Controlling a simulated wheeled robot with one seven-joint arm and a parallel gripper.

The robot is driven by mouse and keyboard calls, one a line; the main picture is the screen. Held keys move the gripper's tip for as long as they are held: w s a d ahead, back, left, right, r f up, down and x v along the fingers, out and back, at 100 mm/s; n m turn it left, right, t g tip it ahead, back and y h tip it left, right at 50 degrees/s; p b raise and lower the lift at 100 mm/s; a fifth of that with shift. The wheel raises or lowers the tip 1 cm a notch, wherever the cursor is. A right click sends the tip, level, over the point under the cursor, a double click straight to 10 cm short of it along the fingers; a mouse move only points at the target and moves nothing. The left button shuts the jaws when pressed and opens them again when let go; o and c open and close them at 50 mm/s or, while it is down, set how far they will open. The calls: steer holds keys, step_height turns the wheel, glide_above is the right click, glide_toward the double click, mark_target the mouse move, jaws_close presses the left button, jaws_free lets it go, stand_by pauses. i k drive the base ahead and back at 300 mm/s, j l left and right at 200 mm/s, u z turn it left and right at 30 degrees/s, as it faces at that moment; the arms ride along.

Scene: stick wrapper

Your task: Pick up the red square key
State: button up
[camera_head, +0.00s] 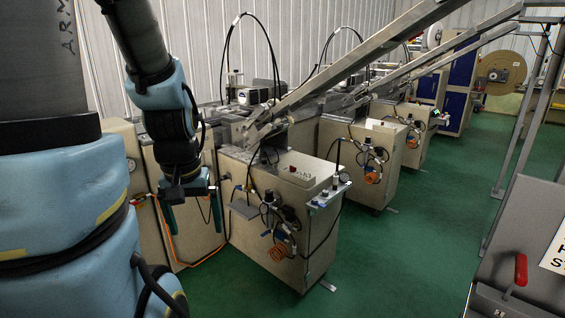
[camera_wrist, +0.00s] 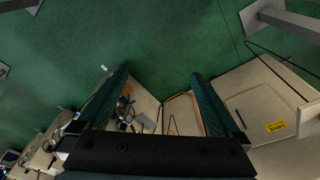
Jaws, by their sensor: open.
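I cannot make out a red square key for certain in either view. A small red part (camera_head: 292,168) shows on top of the nearest beige machine (camera_head: 240,185), too small to tell its shape. My gripper (camera_head: 191,216) hangs to the left of that machine's front panel, fingers pointing down. It is open. In the wrist view its two dark green fingers (camera_wrist: 158,78) are spread apart, with nothing held between them.
Beige machines with hoses and gauges (camera_head: 378,155) stand in a row towards the back. Slanted metal rails (camera_head: 350,65) run above them. A grey cabinet with a red handle (camera_head: 520,270) is at right. Green floor (camera_head: 405,235) is clear between.

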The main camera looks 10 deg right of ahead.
mark_target(520, 278)
steer(key=i+l, duration=0.2)
steer(key=i, duration=0.2)
steer(key=i+l+z, duration=0.15)
steer(key=i, duration=0.25)
steer(key=l+z, duration=0.1)
steer(key=z, duration=1.3)
